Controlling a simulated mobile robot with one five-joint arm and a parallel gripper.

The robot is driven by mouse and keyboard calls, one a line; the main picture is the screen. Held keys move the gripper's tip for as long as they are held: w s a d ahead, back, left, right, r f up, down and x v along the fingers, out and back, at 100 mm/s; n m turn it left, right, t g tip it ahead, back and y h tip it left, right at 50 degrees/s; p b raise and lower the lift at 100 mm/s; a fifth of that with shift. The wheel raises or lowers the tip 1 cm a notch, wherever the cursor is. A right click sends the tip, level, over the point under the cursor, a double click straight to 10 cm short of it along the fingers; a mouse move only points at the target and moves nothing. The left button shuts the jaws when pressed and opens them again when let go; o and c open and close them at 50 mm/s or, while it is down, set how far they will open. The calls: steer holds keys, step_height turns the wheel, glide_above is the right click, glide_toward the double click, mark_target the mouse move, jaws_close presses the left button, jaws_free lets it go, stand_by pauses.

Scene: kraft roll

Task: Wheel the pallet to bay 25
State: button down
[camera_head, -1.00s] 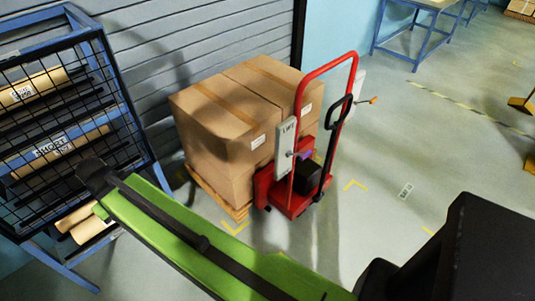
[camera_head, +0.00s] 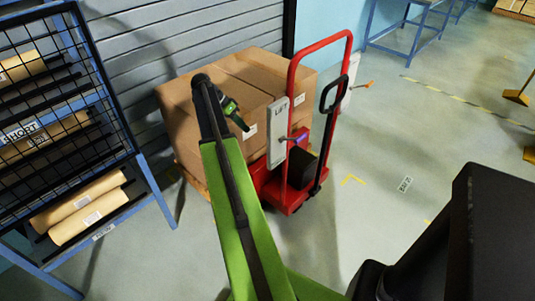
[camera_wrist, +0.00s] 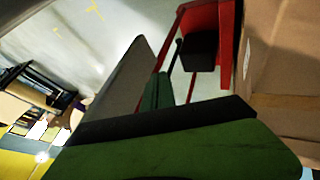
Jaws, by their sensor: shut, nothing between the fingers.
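The pallet (camera_head: 190,181) carries large brown cartons (camera_head: 187,117) against the grey shutter. A red pallet truck (camera_head: 287,197) stands at its right end, with a tall red handle frame, a black loop grip (camera_head: 333,94) and a grey panel marked LIFT (camera_head: 277,133). My gripper (camera_head: 243,125) is shut and empty, in front of the cartons in the picture and left of the LIFT panel; contact cannot be told. The wrist view shows the red truck frame (camera_wrist: 227,45), a black box (camera_wrist: 200,40), and the cartons (camera_wrist: 285,60) at right.
A blue rack (camera_head: 150,180) with black mesh and paper rolls (camera_head: 85,205) stands at left. Blue tables (camera_head: 400,40) are at the back. Open floor lies to the right, with yellow marks (camera_head: 353,180) and a small white floor label (camera_head: 405,184), too small to read.

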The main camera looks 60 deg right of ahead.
steer(key=s+d+f+b, duration=0.2)
steer(key=s+f+b, duration=0.5)
steer(key=s+f, duration=0.1)
steer(key=shift+s+b, duration=0.4)
steer(key=shift+s, duration=0.5)
steer(key=shift+a, duration=0.1)
